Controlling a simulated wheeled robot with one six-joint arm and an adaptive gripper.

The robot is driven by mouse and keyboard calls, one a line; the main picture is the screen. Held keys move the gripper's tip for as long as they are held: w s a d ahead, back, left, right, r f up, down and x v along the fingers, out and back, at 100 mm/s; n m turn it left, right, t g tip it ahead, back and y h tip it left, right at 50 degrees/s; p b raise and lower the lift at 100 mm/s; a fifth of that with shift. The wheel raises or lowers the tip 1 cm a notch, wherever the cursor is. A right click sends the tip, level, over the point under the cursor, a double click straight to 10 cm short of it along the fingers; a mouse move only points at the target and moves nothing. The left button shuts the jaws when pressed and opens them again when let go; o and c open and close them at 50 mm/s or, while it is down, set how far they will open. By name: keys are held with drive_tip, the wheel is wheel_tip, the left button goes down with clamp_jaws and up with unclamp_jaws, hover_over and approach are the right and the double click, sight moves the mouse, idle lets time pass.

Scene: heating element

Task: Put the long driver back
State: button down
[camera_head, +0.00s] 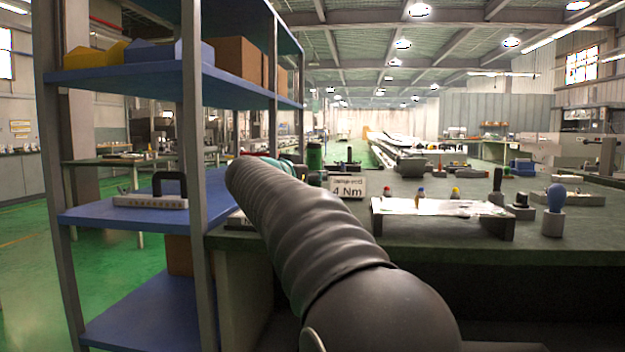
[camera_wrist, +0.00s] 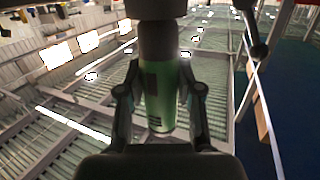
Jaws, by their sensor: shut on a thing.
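My gripper (camera_wrist: 160,100) is shut on a green cylindrical driver (camera_wrist: 158,98) with a dark collar, seen close up in the wrist view. One finger presses on each side of its body. The driver's far end runs out of the top of the wrist view. In the head view, my arm hides most of the gripper. A green cylinder (camera_head: 315,157) shows just past the arm's end; I cannot tell whether it is the held driver.
A blue-shelved rack (camera_head: 130,215) stands close on the left, its post near my arm. A sign reading 4 Nm (camera_head: 348,187) is beside the arm. A blue-handled tool (camera_head: 556,197) stands in a grey cup (camera_head: 553,223) at right. The bench front is clear.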

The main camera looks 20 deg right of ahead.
drive_tip(key=c, duration=0.8)
unclamp_jaws()
drive_tip(key=shift+o, duration=0.2)
drive_tip(key=p+v, duration=0.1)
drive_tip(key=v, duration=1.1)
